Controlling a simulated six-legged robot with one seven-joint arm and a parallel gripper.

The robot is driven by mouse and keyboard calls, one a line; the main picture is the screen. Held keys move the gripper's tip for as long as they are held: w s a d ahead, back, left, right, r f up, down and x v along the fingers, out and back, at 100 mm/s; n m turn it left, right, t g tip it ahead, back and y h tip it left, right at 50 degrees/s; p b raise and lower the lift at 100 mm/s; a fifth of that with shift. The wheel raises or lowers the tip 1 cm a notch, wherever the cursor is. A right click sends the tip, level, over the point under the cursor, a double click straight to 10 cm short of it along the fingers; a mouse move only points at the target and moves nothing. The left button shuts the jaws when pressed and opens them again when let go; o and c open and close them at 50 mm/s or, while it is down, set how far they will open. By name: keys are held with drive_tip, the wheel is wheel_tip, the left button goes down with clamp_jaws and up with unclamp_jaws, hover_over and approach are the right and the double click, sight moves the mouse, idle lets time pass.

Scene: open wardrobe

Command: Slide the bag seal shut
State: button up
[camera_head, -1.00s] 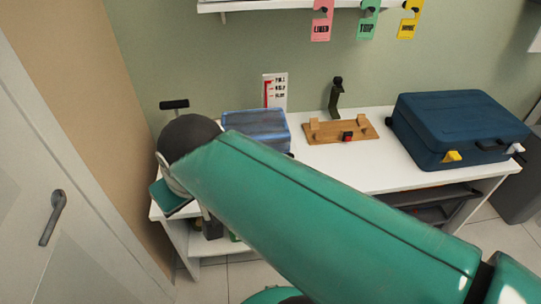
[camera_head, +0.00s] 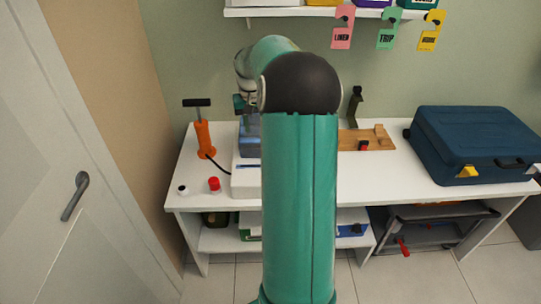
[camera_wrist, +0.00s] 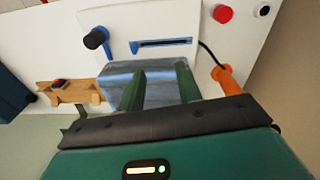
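The bag (camera_head: 249,143) is a translucent blue block on the white bench, partly hidden behind my arm. It also shows in the wrist view (camera_wrist: 118,76), below the fingers. Next to it is a white panel with a blue-edged dark slot (camera_wrist: 163,44) and a black knob with a blue side (camera_wrist: 97,38). I cannot tell which part is the seal slider. My gripper (camera_wrist: 160,68) has two green fingers apart over the bag, with nothing visibly held between them. I cannot tell whether they touch it. In the head view my gripper (camera_head: 242,104) is above the bag.
An orange pump (camera_head: 204,137) with a black hose stands left of the bag. A red cap (camera_head: 214,184) and a white-rimmed dark piece (camera_head: 183,190) lie in front. A wooden fixture (camera_head: 376,137) and a blue suitcase (camera_head: 475,143) are to the right. A shelf (camera_head: 300,12) hangs above.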

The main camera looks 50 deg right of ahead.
drive_tip(key=s+d+f+m, duration=0.25)
drive_tip(key=d+f, duration=0.35)
drive_tip(key=d, duration=0.3)
drive_tip(key=shift+n+y, duration=0.4)
drive_tip(key=shift+n, duration=0.05)
drive_tip(key=f, duration=1.3)
drive_tip(key=shift+s+a+f, duration=0.15)
drive_tip(key=shift+s+a, duration=0.15)
clamp_jaws()
